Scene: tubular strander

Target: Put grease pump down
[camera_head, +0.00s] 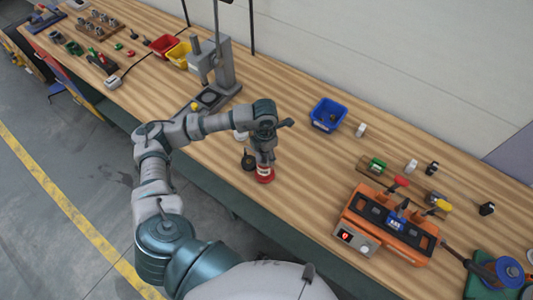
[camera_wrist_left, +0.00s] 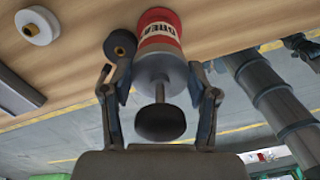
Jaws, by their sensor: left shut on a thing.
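The grease pump is a red can (camera_head: 265,175) with a white label, at the workbench below my left gripper (camera_head: 263,158). In the left wrist view the red can (camera_wrist_left: 158,28) has a grey lower body, a thin rod and a black knob towards the camera. My left gripper (camera_wrist_left: 160,68) is shut on the pump, one finger on each side. The can's base is at or very near the wooden bench top (camera_head: 300,190); I cannot tell whether it touches. My right gripper is not in view.
A black round part (camera_head: 248,162) is close beside the pump, and a white round part (camera_wrist_left: 37,26) lies farther left. A grey press stand (camera_head: 222,70), a blue bin (camera_head: 327,115) and an orange device (camera_head: 385,222) stand around. Bench between pump and orange device is clear.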

